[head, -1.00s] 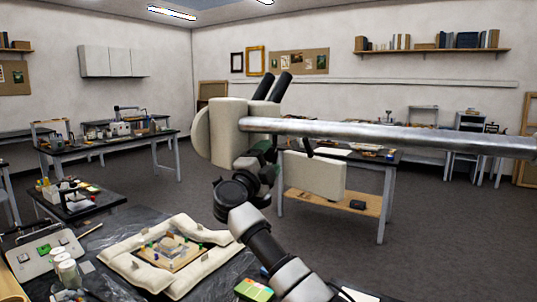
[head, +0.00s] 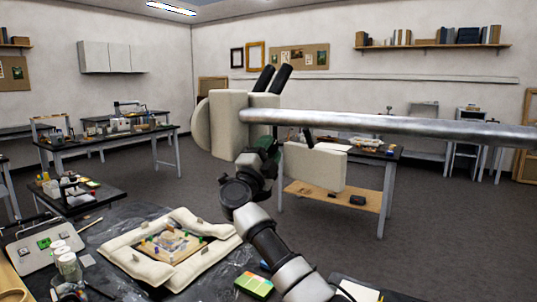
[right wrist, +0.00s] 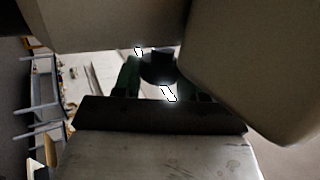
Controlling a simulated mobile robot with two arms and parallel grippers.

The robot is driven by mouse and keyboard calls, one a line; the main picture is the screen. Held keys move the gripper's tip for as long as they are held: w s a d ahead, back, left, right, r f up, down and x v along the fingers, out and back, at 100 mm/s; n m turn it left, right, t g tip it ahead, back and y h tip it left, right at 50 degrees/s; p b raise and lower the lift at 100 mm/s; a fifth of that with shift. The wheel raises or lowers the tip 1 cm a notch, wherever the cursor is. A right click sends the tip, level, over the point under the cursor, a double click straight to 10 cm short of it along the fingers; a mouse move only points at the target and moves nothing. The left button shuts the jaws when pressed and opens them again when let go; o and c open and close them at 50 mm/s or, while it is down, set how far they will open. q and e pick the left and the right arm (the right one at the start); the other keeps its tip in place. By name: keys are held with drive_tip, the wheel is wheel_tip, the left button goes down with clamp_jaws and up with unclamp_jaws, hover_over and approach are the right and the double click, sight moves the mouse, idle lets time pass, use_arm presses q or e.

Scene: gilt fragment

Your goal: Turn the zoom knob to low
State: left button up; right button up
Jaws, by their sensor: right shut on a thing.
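The cream microscope head (head: 229,122) with two dark eyepieces (head: 272,80) hangs on a thick metal boom (head: 390,125). My right gripper (head: 268,153) reaches up from below to the underside of the head and is shut. In the right wrist view, its dark green fingers (right wrist: 160,84) stand on both sides of a dark round knob (right wrist: 158,68) under the cream housing. The knob's markings cannot be read, so its setting cannot be told. In the head view the knob is mostly hidden by the gripper and housing. My left gripper is not in view.
A gilt fragment on a board (head: 172,246) lies among cream padded cushions (head: 205,272) on the dark table below. A cream panel (head: 314,167) hangs right of the gripper.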

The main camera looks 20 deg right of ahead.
drive_tip(key=shift+d+f+n+t+h+b, duration=0.1)
drive_tip(key=shift+f+n+t+h+b, duration=0.3)
drive_tip(key=shift+t+b, duration=0.25)
drive_tip(key=shift+w+r+n+t, duration=0.1)
drive_tip(key=shift+n+t, duration=0.2)
drive_tip(key=shift+t, duration=0.05)
drive_tip(key=o, duration=0.9)
drive_tip(key=shift+r, duration=0.1)
drive_tip(key=b+v, duration=0.3)
drive_tip(key=v, duration=0.8)
drive_tip(key=shift+w+d, duration=0.1)
